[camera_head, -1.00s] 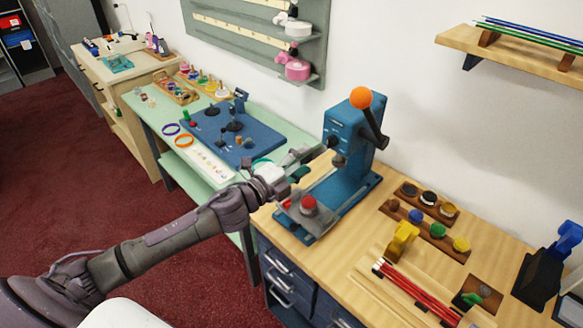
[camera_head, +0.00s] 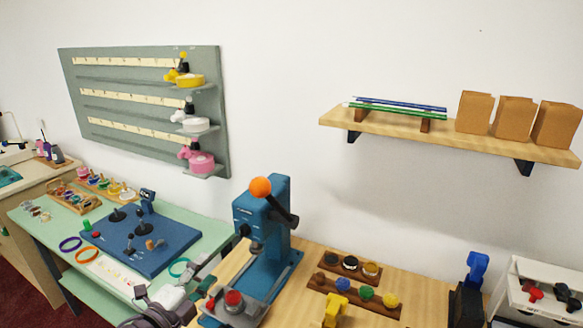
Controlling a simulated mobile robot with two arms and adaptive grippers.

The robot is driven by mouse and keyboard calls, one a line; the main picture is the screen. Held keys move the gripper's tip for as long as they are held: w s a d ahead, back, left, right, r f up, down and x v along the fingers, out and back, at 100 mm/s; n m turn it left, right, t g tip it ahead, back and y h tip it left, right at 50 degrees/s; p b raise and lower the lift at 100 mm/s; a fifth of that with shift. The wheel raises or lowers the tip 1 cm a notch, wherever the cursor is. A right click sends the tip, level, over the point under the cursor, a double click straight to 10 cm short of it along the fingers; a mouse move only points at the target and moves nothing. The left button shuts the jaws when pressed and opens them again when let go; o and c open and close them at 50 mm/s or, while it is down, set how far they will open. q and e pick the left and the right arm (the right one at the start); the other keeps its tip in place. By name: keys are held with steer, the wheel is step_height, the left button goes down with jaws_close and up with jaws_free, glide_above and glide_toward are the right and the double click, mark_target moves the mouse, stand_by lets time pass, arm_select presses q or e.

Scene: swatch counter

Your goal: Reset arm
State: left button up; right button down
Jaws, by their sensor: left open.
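My left gripper (camera_head: 203,281) is low in the head view, left of the blue press (camera_head: 262,225). It is open, and I see nothing between its fingers. My left arm comes up from the bottom edge, and most of it is cut off by the frame. The press has a lever with an orange ball (camera_head: 260,187) on top. A red knob (camera_head: 233,298) at its base is just right of the gripper. My right gripper is not in view.
A blue board (camera_head: 165,247) with dark knobs lies on the green table, left of the gripper. Wooden trays with coloured pots (camera_head: 364,292) stand right of the press. A wall shelf (camera_head: 400,128) holds rods and brown boxes.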

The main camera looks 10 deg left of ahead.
arm_select(q)
steer(key=s+f+n+g+y, duration=0.6)
steer(key=s+f+n+y, duration=0.1)
steer(key=s+f+n, duration=0.55)
steer(key=s+d+f+n+g+h, duration=0.1)
steer(key=s+d+f+n+g, duration=0.15)
steer(key=s, duration=0.35)
steer(key=s+d+f+n+g, duration=0.1)
steer(key=s+n+g, duration=0.15)
steer(key=s, duration=0.25)
steer(key=s+d+f+n+g+h, duration=0.1)
steer(key=s+d+g, duration=0.15)
steer(key=s, duration=0.35)
step_height(320, 180, down, 26)
steer(key=g+b, duration=0.1)
steer(key=b, duration=0.1)
steer(key=s+a+f, duration=0.2)
steer(key=s+f, duration=0.6)
steer(key=f, duration=0.1)
steer(key=s+a+f+g+b, duration=0.1)
steer(key=s+a+f, duration=0.1)
steer(key=s+f, duration=0.7)
steer(key=shift+s+f, duration=0.15)
steer(key=shift+f, duration=0.55)
